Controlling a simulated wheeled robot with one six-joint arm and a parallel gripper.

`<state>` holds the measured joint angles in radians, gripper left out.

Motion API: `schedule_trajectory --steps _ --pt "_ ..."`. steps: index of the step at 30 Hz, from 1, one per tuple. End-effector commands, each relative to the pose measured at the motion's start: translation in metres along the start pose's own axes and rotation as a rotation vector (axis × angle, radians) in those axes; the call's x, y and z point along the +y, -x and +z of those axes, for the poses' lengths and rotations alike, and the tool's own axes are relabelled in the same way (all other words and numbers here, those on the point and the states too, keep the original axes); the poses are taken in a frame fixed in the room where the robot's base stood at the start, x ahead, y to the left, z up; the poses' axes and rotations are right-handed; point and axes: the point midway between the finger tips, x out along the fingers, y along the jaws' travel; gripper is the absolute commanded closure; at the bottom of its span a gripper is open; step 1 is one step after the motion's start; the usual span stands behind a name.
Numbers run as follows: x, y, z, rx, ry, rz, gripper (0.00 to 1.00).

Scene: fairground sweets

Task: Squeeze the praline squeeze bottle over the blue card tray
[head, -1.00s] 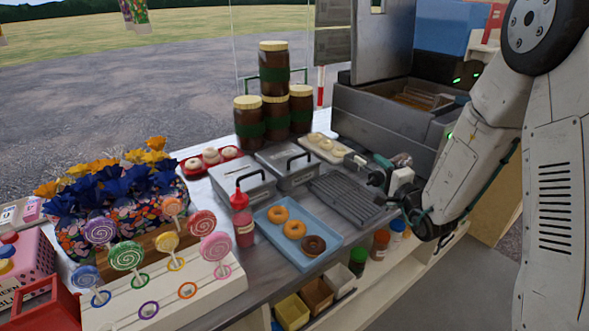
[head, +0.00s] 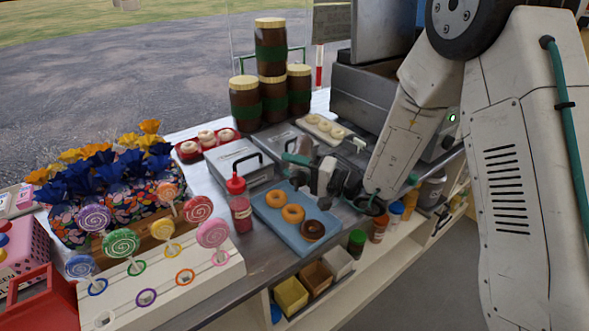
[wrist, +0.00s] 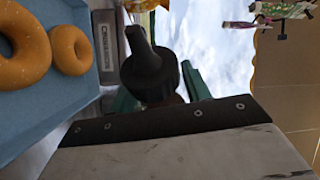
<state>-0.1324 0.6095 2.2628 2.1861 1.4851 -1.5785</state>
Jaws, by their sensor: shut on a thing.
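The blue card tray (head: 278,227) lies on the counter with two plain doughnuts and one chocolate-topped doughnut in a row.
A red squeeze bottle (head: 241,212) stands close to the tray's left side. A lollipop stand (head: 190,290) is at front left. Steel lidded bins (head: 232,166) and stacked brown jars (head: 271,95) are behind. Small bins (head: 291,297) sit on the shelf below.

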Motion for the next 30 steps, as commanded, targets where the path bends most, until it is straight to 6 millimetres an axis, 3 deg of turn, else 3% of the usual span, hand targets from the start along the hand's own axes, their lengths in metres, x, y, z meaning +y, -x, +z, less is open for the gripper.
schedule_trajectory --steps 8,16,30 --pt "-0.015 0.003 0.008 0.001 0.389 -0.123 0.63" --pt "0.01 0.005 0.013 0.002 0.377 -0.118 0.63" --pt "0.013 0.005 0.013 0.002 0.377 -0.118 0.63"
